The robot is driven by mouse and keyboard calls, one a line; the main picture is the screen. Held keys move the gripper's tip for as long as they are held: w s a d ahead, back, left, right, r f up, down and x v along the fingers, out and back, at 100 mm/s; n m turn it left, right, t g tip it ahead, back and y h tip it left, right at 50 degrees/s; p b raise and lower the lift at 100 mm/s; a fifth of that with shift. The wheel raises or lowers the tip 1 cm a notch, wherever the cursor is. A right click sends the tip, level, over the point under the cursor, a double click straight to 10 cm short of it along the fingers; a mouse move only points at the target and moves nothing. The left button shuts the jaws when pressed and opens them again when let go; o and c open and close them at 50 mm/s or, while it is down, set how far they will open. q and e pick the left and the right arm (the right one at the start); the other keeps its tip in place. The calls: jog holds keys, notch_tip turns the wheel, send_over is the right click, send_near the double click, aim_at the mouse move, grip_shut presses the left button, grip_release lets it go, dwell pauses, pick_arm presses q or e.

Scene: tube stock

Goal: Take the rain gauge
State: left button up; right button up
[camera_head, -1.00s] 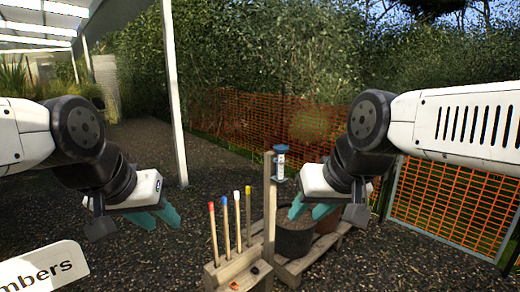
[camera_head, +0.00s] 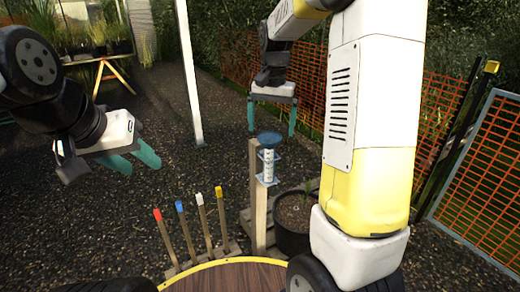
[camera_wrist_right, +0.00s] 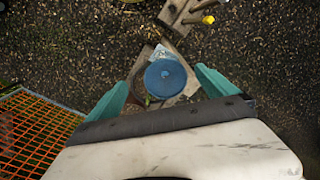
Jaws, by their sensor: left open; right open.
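The rain gauge (camera_head: 267,163) is a clear, marked tube with a blue round top, upright in a bracket on a wooden post (camera_head: 257,205). My right gripper (camera_head: 271,122) is open and empty, fingers pointing down, its tips near the height of the blue top in the head view. In the right wrist view the gauge's blue top (camera_wrist_right: 165,77) lies between the lines of the two open teal fingers (camera_wrist_right: 160,88), apart from both; its tube is hidden below. My left gripper (camera_head: 136,161) is open and empty, well to the left of the post.
Several colour-tipped stakes (camera_head: 201,215) stand in a wooden base left of the post. A dark plant pot (camera_head: 292,222) stands close on its right. Orange mesh fencing (camera_head: 478,170) runs behind and to the right. Gravel left of the stakes is clear.

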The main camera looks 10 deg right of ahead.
aim_at(269, 147)
jog(key=shift+w+d+f, duration=0.1)
jog(key=shift+w+f, duration=0.35)
jog(key=shift+w, duration=0.25)
jog(key=shift+w+f, duration=0.15)
jog(key=shift+f, duration=0.2)
jog(key=f, duration=0.7)
jog(key=shift+w+f, duration=0.15)
jog(key=shift+w, duration=0.05)
jog(key=c, duration=1.6)
jog(key=shift+c, duration=0.2)
